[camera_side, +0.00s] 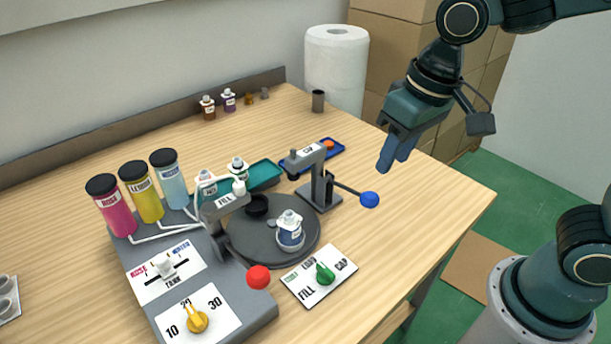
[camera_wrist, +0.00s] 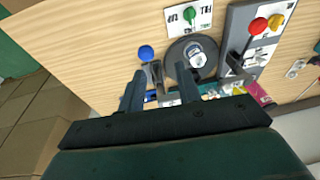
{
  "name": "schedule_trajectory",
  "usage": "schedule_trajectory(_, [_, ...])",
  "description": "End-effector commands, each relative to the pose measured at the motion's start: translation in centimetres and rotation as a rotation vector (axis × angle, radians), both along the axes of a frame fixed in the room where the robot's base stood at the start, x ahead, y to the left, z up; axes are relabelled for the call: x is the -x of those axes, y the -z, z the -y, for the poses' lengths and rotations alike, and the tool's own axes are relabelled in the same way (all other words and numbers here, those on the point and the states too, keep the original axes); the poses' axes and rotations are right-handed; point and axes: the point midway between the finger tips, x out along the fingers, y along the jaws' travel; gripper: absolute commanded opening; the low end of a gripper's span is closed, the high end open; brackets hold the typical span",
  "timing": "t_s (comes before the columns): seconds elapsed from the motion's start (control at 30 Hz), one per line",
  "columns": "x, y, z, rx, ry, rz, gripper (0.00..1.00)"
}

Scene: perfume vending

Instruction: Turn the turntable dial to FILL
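My gripper (camera_side: 397,157) is raised above the table's right side, well away from the dial. Its fingers (camera_wrist: 160,88) are apart and empty.
The capping press (camera_side: 316,180) with its blue-ended lever (camera_side: 369,200) stands between my gripper and the turntable. A yellow knob (camera_side: 197,320) is further left. Table right of the plate is clear.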

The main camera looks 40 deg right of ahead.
Motion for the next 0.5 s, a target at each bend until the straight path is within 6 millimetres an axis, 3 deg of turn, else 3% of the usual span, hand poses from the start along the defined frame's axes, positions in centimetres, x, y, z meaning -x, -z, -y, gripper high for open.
schedule_trajectory(0.2, [-1.8,2.9,-4.3,0.019,-0.007,-0.088,0.34])
schedule_trajectory(0.5, [-2.8,6.8,-9.3,0.058,-0.004,-0.173,0.34])
